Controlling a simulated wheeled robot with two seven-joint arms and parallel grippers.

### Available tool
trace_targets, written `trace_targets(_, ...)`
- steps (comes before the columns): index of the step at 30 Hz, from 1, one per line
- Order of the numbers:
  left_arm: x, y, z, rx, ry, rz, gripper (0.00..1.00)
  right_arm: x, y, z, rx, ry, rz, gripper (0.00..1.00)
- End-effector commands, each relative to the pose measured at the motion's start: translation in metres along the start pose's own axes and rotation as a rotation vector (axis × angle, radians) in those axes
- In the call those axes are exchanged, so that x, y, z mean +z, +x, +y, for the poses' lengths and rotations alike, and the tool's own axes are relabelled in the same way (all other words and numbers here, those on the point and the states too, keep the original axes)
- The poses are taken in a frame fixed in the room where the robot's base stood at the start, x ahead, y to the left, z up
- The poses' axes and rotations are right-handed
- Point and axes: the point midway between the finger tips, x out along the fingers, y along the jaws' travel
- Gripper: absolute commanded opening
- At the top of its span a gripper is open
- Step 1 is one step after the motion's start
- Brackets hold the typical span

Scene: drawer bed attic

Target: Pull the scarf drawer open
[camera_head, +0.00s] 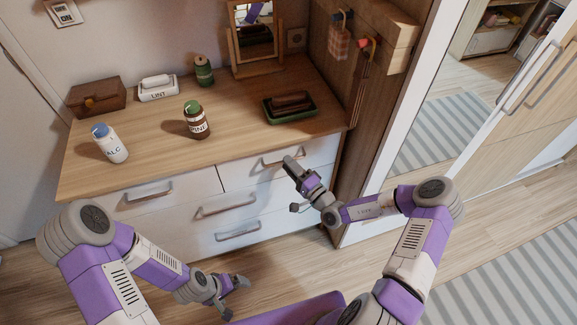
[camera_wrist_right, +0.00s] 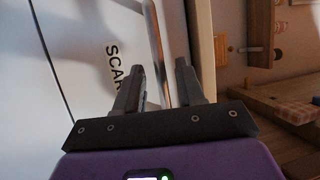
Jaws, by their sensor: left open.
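The scarf drawer (camera_head: 245,176) is the white top right front of the dresser and appears shut. Its metal bar handle (camera_head: 283,157) is partly behind my right gripper (camera_head: 292,172). In the right wrist view the drawer front (camera_wrist_right: 90,25) carries black letters reading "SCAR", the rest hidden by a finger. The handle (camera_wrist_right: 156,45) runs lengthwise between the two fingers of my right gripper (camera_wrist_right: 158,72), with gaps visible beside it. The right gripper is open. My left gripper (camera_head: 236,286) is open and empty, low over the floor in front of the dresser.
The dresser top (camera_head: 150,128) holds a brown box (camera_head: 97,97), a lint box (camera_head: 158,90), bottles and a green tray (camera_head: 290,110). A wooden side panel (camera_head: 353,130) stands close right of the drawer. Other white drawers (camera_head: 222,207) are below. The wood floor (camera_head: 490,215) is open at right.

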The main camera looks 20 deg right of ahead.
Motion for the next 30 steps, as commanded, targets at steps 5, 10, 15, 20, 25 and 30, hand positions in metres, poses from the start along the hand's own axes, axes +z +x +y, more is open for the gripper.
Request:
trace_targets(5,-0.0001,0.0026,-0.0010,0.000,0.000,0.000,0.95,0.0003,0.0090,0.0000,0.001,0.002,0.000,0.38)
trace_targets(10,-0.0001,0.0022,-0.0008,0.000,0.000,0.000,0.95,0.0003,0.0094,-0.0004,0.001,0.002,-0.001,0.38)
trace_targets(15,-0.0001,0.0022,-0.0008,0.000,0.000,0.000,0.95,0.0003,0.0092,-0.0005,0.001,0.001,-0.001,0.20)
trace_targets(20,-0.0001,0.0022,-0.0008,0.000,0.000,0.000,0.95,0.0004,0.0092,-0.0005,0.000,0.001,-0.001,0.00)
trace_targets(25,-0.0001,0.0022,-0.0008,0.000,0.000,0.000,0.95,0.0003,0.0092,-0.0006,0.000,0.001,-0.001,0.00)
trace_targets(30,-0.0001,0.0015,-0.0005,0.000,0.000,0.000,0.95,0.0014,0.0090,-0.0011,0.000,0.001,-0.003,0.00)
